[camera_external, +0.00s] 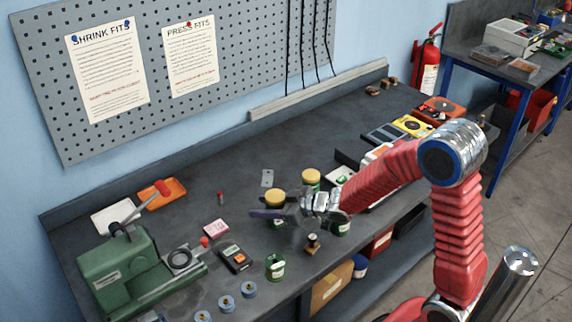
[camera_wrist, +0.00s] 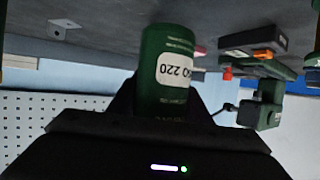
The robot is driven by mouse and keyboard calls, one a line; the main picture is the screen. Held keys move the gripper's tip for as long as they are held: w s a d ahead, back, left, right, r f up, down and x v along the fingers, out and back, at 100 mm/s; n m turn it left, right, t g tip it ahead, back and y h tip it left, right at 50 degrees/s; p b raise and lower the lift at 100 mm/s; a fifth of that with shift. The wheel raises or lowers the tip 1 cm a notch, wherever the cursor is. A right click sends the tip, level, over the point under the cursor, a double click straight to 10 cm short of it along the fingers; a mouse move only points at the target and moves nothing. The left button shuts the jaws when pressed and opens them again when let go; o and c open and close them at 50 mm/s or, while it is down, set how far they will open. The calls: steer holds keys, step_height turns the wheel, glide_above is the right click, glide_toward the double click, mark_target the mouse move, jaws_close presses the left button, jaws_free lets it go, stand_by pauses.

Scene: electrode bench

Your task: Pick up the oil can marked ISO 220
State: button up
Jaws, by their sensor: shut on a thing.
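The green oil can with a white label reading ISO 220 (camera_wrist: 165,75) stands out in the wrist view, where the picture is upside down. My gripper (camera_external: 279,213) is shut on it. In the external view, a yellow-capped can (camera_external: 275,195) is at my fingers and appears to be the held one; the fingers hide much of its body. Whether its base touches the bench, I cannot tell. Another yellow-capped can (camera_external: 311,177) is just behind to the right. A green can (camera_external: 276,267) stands nearer the front edge.
A small brown-and-black piece (camera_external: 312,244) stands close to my gripper. A dark handheld meter (camera_external: 235,258) and a green machine (camera_external: 120,270) are to the left. Boxes and devices (camera_external: 412,126) line the right end. The bench's back middle (camera_external: 300,135) is mostly clear.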

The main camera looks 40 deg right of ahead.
step_height(320, 180, up, 6)
steer(key=shift+f, duration=0.1)
stand_by(0.7)
